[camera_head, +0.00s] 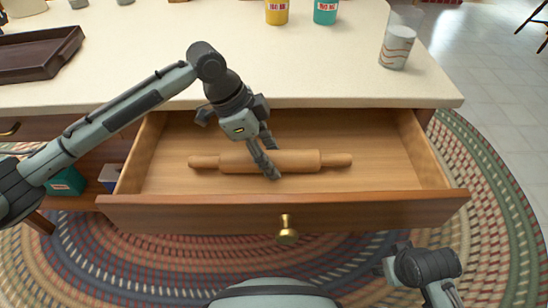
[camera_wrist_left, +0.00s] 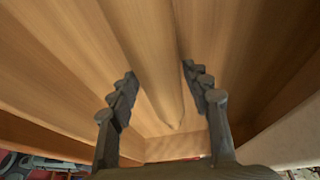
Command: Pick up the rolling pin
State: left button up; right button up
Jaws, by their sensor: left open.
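A wooden rolling pin (camera_head: 305,161) lies crosswise in the open drawer (camera_head: 285,212), with a handle at each end. My left gripper (camera_head: 271,160) reaches down into the drawer over the pin's middle and hides part of it. In the left wrist view the rolling pin (camera_wrist_left: 153,50) runs between the two open fingers (camera_wrist_left: 160,77). A gap shows on both sides of it, and the fingers are not closed on it.
The pale countertop (camera_head: 300,75) overhangs the drawer's back. On it stand a wavy-striped cup (camera_head: 397,47), a yellow can (camera_head: 277,11), a teal can (camera_head: 325,11) and a dark tray (camera_head: 38,55). The drawer front has a brass knob (camera_head: 287,233). A braided rug (camera_head: 165,265) covers the floor.

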aim_at(281, 153)
pick_arm(q)
jog(key=c, duration=0.7)
notch_tip(281, 153, up, 6)
jog(key=p, duration=0.6)
jog(key=shift+f, duration=0.15)
notch_tip(281, 153, up, 7)
jog(key=shift+r, duration=0.2)
dwell(0.3)
